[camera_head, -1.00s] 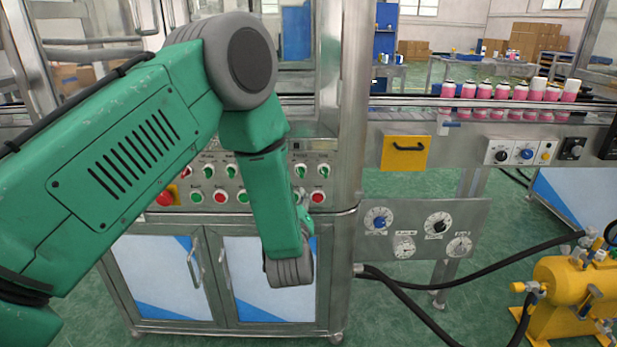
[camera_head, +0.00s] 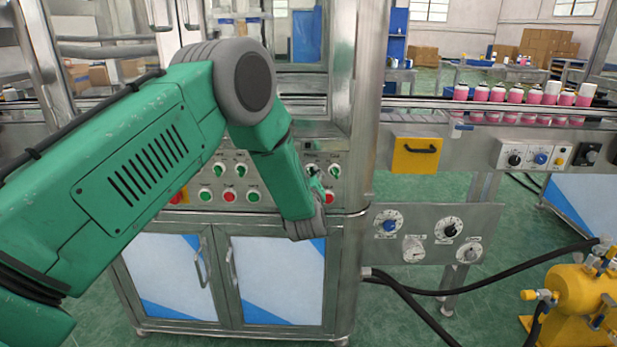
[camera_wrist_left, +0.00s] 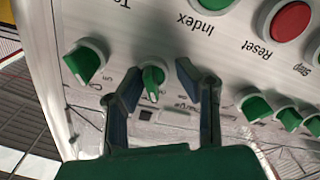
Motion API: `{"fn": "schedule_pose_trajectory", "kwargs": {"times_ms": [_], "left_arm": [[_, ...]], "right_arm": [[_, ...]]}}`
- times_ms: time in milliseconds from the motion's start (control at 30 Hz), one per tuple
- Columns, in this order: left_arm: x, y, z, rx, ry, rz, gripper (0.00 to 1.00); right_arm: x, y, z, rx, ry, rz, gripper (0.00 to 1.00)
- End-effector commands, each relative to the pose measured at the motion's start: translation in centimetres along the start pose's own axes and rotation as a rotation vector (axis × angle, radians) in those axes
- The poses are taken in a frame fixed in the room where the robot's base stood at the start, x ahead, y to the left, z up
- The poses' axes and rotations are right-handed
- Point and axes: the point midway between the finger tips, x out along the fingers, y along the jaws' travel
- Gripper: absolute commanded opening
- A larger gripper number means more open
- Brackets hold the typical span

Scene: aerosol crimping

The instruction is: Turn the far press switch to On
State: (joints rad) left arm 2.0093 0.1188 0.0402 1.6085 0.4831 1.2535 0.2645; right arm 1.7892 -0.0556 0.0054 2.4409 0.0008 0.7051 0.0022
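The steel control panel (camera_head: 270,172) carries several green rotary switches. One pair sits on its right part: a switch (camera_head: 312,169) and another at the far right (camera_head: 334,171). My left gripper (camera_head: 318,183) is at this pair, small and partly hidden by my wrist. In the left wrist view, my left gripper (camera_wrist_left: 158,75) is open, with its two fingers on either side of a green switch (camera_wrist_left: 152,78). I cannot tell whether they touch it. Another green switch (camera_wrist_left: 85,62) lies left of the fingers. Which switch is the far press one cannot be read. My right gripper is out of view.
Buttons marked Index (camera_wrist_left: 212,4) and Reset (camera_wrist_left: 291,20) lie near the fingers, with more green switches (camera_wrist_left: 255,105) to the right. A cabinet (camera_head: 225,280) stands below the panel. A conveyor with pink cans (camera_head: 500,94) and a yellow tank (camera_head: 580,297) are at the right.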

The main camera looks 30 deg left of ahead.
Motion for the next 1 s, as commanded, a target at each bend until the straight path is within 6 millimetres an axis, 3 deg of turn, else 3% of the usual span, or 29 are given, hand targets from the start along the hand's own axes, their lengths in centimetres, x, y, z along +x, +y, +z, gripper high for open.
{"fn": "schedule_pose_trajectory", "kwargs": {"times_ms": [33,67,100,133,567,1000], "left_arm": [[0.0,0.1,-0.1,0.001,0.003,0.000,0.28],[0.0,0.2,-0.1,0.001,0.003,0.000,0.22],[-0.1,0.2,-0.1,0.001,0.003,0.000,0.08],[-0.1,0.2,-0.1,0.001,0.003,0.001,0.00],[-0.1,0.1,-0.1,0.039,-0.001,0.003,0.00],[-0.1,0.0,-0.1,0.357,-0.001,0.002,0.00]], "right_arm": [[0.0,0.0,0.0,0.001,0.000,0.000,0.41],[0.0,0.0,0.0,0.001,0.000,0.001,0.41],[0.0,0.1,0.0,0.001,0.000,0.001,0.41],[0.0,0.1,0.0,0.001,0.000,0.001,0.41],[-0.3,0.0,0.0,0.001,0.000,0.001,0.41],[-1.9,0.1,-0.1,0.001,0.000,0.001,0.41]]}}
